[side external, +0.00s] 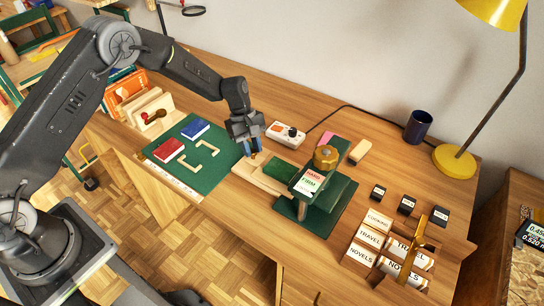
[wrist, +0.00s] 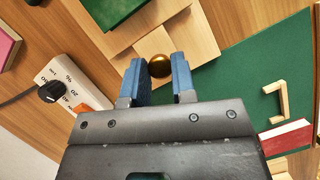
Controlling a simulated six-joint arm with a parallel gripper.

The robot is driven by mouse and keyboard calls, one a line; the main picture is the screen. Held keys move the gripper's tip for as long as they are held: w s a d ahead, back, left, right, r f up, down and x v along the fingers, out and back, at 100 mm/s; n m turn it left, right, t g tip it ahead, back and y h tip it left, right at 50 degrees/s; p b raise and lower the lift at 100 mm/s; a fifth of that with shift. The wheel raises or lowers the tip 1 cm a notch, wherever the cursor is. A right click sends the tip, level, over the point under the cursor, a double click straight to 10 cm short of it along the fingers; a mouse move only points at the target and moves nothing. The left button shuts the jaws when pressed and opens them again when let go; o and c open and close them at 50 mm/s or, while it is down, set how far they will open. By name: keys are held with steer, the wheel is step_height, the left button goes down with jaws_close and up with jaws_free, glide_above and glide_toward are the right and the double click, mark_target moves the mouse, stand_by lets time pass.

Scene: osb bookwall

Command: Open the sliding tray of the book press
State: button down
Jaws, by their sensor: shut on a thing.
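The book press (side external: 338,190) is green with a brass knob on top and a red, white and green label on its front. Its pale wooden sliding tray (side external: 258,184) sticks out to the left, with a green slab (side external: 283,171) on it. The fingers partly hide the knob in the side view.
A green mat (side external: 202,180) with red and blue books and small wooden corner pieces lies left of the tray. A white control box (side external: 285,134) stands behind it. Labelled boxes (side external: 370,238), a dark cup (side external: 418,126) and a yellow lamp (side external: 455,162) are to the right.

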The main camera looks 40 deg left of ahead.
steer(key=shift+a, duration=1)
steer(key=c, duration=0.9)
jaws_free()
steer(key=shift+c, duration=0.2)
steer(key=v, duration=1.3)
steer(key=shift+r, duration=0.35)
steer(key=shift+r, duration=0.15)
